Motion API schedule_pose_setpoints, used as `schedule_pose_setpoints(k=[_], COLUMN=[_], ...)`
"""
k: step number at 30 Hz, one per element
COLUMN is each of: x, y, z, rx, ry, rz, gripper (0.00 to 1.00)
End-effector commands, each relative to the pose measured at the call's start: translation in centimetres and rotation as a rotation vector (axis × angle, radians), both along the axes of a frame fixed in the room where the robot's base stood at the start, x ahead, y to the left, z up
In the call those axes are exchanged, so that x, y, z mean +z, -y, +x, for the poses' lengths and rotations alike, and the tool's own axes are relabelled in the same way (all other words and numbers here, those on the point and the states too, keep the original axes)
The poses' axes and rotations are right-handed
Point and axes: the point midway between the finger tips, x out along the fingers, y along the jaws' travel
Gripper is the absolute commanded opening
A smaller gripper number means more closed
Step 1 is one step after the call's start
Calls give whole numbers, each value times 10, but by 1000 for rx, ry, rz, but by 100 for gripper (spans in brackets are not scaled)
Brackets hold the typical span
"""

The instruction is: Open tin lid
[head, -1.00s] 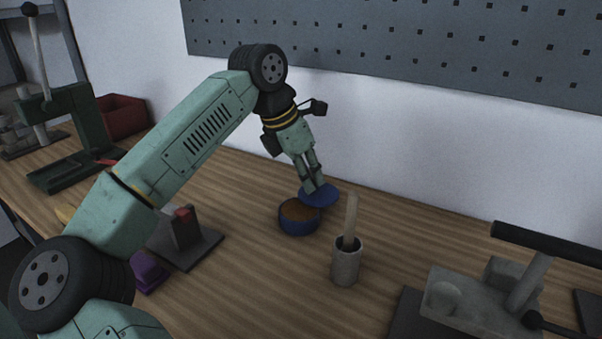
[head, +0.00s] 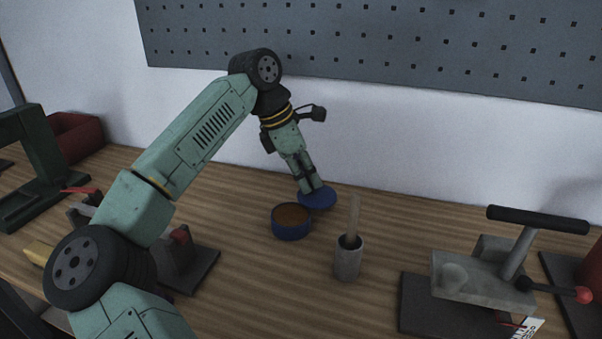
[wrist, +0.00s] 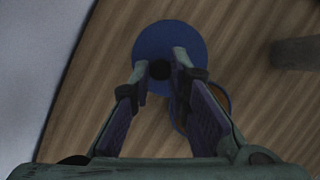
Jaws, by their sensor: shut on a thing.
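The blue tin (head: 291,229) stands upright and uncovered on the bench, with brown contents (head: 291,214) showing inside. My gripper (head: 311,190) is shut on the blue lid (head: 319,200), behind and to the right of the tin. In the wrist view the round lid (wrist: 150,45) sits between the fingertips, held by a dark knob (wrist: 159,70) at its middle. It covers part of the tin, whose rim (wrist: 228,100) shows beyond it. Whether the lid touches the bench is hard to tell.
A grey cup (head: 348,262) with a wooden stick (head: 353,215) stands right of the tin. A lever press (head: 470,280) is at the right. A clamp stand (head: 185,265) is at the left. The pegboard wall (head: 380,45) is behind; bench behind the cup is clear.

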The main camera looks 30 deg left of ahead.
Motion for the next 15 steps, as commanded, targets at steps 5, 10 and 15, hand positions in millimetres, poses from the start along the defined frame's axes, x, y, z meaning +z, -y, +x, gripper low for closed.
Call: schedule_pose_setpoints(k=[5, 10, 15], x=[0, -1, -1], y=[4, 6, 7], z=[2, 3, 3], rx=[-63, -92, -100], ry=[-2, -2, -1], rz=[-1, 0, -1], gripper=[0, 0, 0])
